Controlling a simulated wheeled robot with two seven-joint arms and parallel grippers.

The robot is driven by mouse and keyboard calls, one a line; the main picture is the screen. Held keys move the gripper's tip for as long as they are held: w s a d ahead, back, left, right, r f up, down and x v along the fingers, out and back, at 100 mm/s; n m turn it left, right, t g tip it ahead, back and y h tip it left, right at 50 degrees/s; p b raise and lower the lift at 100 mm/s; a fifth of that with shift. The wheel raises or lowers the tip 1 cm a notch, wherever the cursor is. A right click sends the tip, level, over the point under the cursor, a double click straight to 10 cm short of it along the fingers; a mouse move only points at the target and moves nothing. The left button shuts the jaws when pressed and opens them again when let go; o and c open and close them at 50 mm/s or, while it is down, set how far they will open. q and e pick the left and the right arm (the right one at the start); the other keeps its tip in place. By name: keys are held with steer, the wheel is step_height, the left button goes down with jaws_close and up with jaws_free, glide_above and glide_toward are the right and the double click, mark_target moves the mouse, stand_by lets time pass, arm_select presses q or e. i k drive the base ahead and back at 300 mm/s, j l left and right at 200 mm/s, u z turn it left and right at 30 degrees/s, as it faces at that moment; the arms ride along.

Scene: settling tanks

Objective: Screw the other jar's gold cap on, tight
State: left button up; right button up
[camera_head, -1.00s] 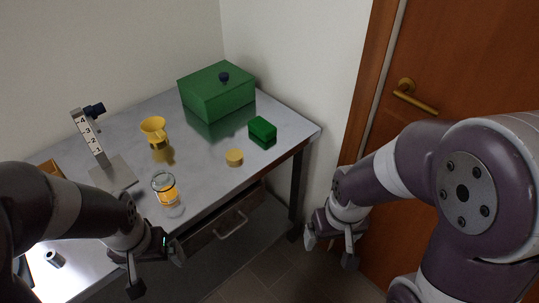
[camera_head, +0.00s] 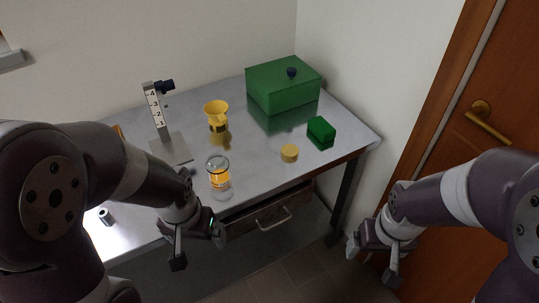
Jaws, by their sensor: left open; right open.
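A glass jar (camera_head: 219,176) with a yellow-orange band stands upright and uncapped near the table's front edge. A round gold cap (camera_head: 289,153) lies on the table to the right of the jar. A second yellow item (camera_head: 217,115), funnel-like at the top, stands further back; I cannot tell whether it is a jar. My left gripper (camera_head: 198,250) is open and empty, in front of the table edge and below the jar in the picture. My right gripper (camera_head: 373,262) is open and empty, off the table to the right, in front of the door.
A green box (camera_head: 284,88) with a dark knob stands at the back right, with a small green block (camera_head: 321,131) before it. A numbered stand (camera_head: 157,115) is at the left. A small metal cylinder (camera_head: 105,217) lies at front left. A drawer (camera_head: 265,212) sits below the tabletop.

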mark_target(217, 166)
steer(key=u, duration=1.85)
steer(key=k+l+u, duration=0.1)
steer(key=l+u, duration=0.25)
steer(key=k+l, duration=0.1)
steer(key=l, duration=0.3)
steer(key=k+l, duration=0.1)
steer(key=l, duration=0.7)
steer(key=k+l, duration=0.15)
steer(key=l, duration=0.25)
